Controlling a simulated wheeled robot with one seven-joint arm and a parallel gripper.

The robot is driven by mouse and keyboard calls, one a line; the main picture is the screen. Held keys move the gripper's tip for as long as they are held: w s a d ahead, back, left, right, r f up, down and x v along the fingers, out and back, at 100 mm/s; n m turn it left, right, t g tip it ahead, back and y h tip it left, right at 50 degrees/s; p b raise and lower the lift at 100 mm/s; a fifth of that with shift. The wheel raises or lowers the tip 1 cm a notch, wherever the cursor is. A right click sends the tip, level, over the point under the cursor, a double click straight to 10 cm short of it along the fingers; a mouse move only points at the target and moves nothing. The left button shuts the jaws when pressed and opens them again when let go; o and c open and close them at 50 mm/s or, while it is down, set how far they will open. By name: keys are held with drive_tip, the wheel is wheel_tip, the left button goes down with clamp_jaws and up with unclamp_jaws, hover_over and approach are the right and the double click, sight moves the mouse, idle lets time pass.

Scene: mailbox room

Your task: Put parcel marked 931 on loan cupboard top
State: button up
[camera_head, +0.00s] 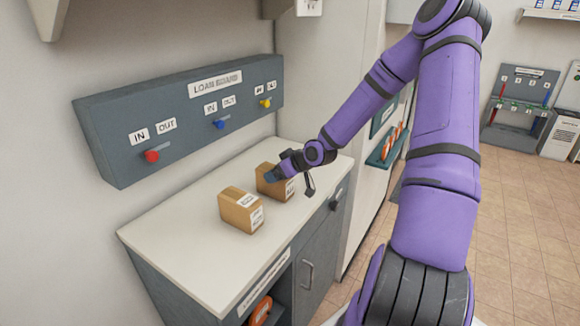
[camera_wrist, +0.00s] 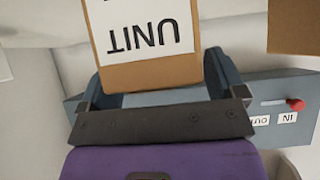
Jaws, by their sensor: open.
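Two brown cardboard parcels with white labels stand on the white cupboard top (camera_head: 180,235). The near parcel (camera_head: 240,208) stands free. The far parcel (camera_head: 268,182) is at my gripper (camera_head: 281,170), which partly hides it. The label numbers are too small to read in the head view, so I cannot tell which is 931. In the wrist view, a parcel (camera_wrist: 150,72) with an upside-down "UNIT" label sits between the open fingers of my gripper (camera_wrist: 160,80). I cannot tell whether either finger touches it. The other parcel (camera_wrist: 296,25) shows at the upper right.
The grey loan board (camera_head: 190,110), with red, blue and yellow knobs, is on the wall above the top. The cupboard front has a handled door (camera_head: 312,265) and an open bay holding an orange item (camera_head: 261,310). The top's near left part is clear.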

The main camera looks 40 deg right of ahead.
drive_tip(key=v, duration=1.1)
drive_tip(key=s+a+r+m+g+h, duration=0.1)
drive_tip(key=s+a+r+m+g, duration=0.1)
drive_tip(key=s+a+r, duration=0.7)
drive_tip(key=s+a+r+m+g+h, duration=0.2)
drive_tip(key=s+a+r, duration=0.8)
drive_tip(key=s+r, duration=0.4)
drive_tip(key=shift+s+g+h, duration=0.3)
drive_tip(key=shift+s+g, duration=0.1)
drive_tip(key=shift+s, duration=0.75)
idle(1.0)
